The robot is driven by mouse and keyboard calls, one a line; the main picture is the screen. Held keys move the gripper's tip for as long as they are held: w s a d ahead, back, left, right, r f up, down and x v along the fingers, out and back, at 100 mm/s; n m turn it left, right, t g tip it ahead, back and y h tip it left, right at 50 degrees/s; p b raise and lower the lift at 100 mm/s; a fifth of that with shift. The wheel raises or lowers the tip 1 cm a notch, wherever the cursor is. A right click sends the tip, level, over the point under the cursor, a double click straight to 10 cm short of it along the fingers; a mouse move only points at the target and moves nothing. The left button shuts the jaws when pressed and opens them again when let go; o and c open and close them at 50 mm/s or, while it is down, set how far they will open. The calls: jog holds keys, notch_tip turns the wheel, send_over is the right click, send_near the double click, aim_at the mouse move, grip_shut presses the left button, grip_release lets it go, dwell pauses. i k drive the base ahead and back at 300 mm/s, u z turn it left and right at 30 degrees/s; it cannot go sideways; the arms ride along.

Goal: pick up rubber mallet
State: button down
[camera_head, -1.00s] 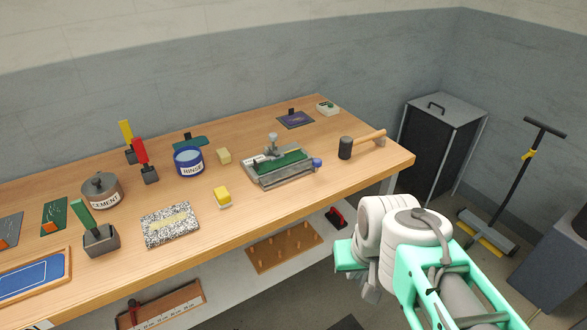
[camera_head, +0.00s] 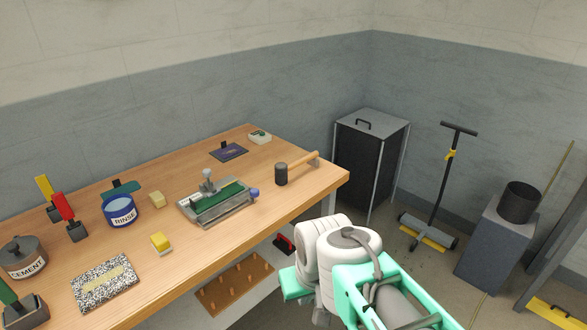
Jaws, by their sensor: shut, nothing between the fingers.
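The rubber mallet lies on the wooden workbench near its right end. Its dark cylindrical head (camera_head: 281,174) is at the left, and its light wooden handle (camera_head: 304,160) points to the back right. Nothing covers it. My arm shows at the lower right, in front of and below the bench's right corner, with white and mint-green links. My gripper's fingers cannot be made out there. The mallet is clear of the arm.
The eyelet press (camera_head: 218,203) stands left of the mallet. The blue RINSE pot (camera_head: 120,211) is further left. A dark cabinet (camera_head: 366,165) stands right of the bench, and a floor sweeper (camera_head: 428,232) beyond it.

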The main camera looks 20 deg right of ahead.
aim_at(281, 169)
jog(key=u, duration=4.6)
jog(key=k, duration=2.3)
jog(key=z, duration=1)
